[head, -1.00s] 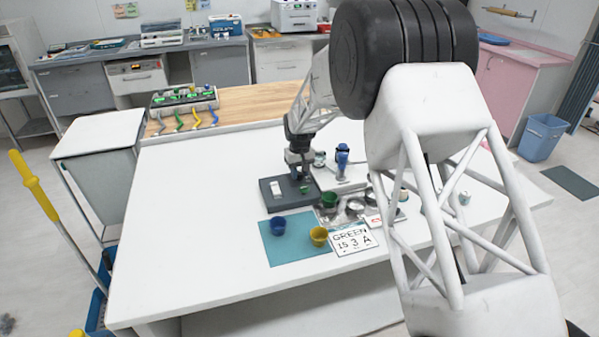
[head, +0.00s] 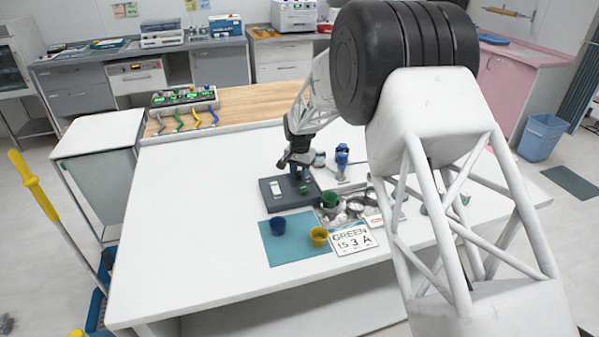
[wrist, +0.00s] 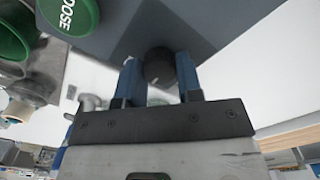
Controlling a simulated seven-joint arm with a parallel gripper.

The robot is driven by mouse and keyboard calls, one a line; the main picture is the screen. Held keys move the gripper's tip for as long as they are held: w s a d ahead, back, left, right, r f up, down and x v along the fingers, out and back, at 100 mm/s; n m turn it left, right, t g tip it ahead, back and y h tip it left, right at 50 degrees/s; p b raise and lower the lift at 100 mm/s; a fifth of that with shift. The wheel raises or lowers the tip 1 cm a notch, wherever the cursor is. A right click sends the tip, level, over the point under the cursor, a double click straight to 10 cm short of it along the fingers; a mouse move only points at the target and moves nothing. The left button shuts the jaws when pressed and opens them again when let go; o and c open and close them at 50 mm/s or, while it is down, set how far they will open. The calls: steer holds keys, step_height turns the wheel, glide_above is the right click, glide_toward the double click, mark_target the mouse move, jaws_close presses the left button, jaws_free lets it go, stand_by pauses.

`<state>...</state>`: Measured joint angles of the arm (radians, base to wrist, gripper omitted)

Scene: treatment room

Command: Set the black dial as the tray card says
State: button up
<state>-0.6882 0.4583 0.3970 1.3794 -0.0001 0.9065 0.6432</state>
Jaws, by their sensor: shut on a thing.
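The dark grey box (head: 290,193) stands on the white table, with a white part on its left and a green button (head: 304,189) in front. In the wrist view the button (wrist: 70,14) shows white letters, partly cut off. My gripper (head: 300,176) is over the box. In the wrist view its blue fingers (wrist: 160,80) are shut on the black dial (wrist: 160,66), one on each side. A pale mark shows on the dial, but its setting cannot be read. The card (head: 353,238) reads "GREEN" above "15 3 A".
A teal mat (head: 282,251) holds a blue cup (head: 278,226) and a yellow cup (head: 319,236). A green cup (head: 329,199) and metal dishes stand right of the box. A blue-topped item (head: 342,157) stands behind. The table's left side is clear.

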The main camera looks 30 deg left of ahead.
mark_target(300, 173)
steer(key=shift+m, duration=0.3)
steer(key=o, duration=0.9)
steer(key=shift+r, duration=3.9)
